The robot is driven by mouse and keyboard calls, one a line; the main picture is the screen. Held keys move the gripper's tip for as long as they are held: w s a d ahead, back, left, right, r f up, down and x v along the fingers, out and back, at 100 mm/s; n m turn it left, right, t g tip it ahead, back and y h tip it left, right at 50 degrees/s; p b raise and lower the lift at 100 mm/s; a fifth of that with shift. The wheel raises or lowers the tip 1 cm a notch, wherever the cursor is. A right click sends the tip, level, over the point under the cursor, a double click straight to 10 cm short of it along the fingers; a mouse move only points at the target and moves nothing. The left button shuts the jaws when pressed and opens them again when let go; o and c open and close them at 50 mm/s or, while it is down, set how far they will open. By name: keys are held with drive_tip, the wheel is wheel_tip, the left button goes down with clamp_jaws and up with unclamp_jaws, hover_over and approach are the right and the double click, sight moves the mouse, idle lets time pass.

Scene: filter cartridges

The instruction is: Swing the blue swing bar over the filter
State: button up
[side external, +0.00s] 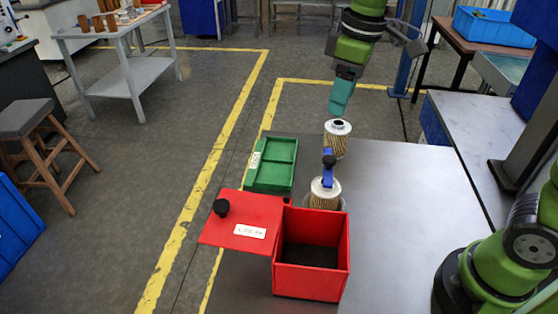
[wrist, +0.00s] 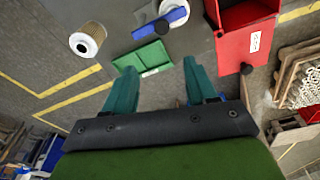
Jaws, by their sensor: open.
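Another filter (side external: 338,143) stands further back on the table and shows at upper left in the wrist view (wrist: 87,40). My gripper (wrist: 160,67) is open and empty, above the table's far end, apart from the bar.
An open red box (side external: 311,282) stands at the table's near edge, its red lid (side external: 242,218) with a black knob to the left. A green tray (side external: 272,163) lies on the left edge of the grey table (side external: 400,200). The table's right side is clear.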

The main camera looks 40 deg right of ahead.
sight(330, 158)
drive_tip(key=f+n, duration=0.1)
drive_tip(key=f, duration=0.3)
drive_tip(key=f+n+g, duration=0.1)
drive_tip(key=f+n, duration=0.1)
drive_tip(key=f, duration=0.3)
drive_tip(key=f+n, duration=0.1)
drive_tip(key=f, duration=0.3)
drive_tip(key=shift+w+a+f+n+g+h, duration=0.3)
clamp_jaws()
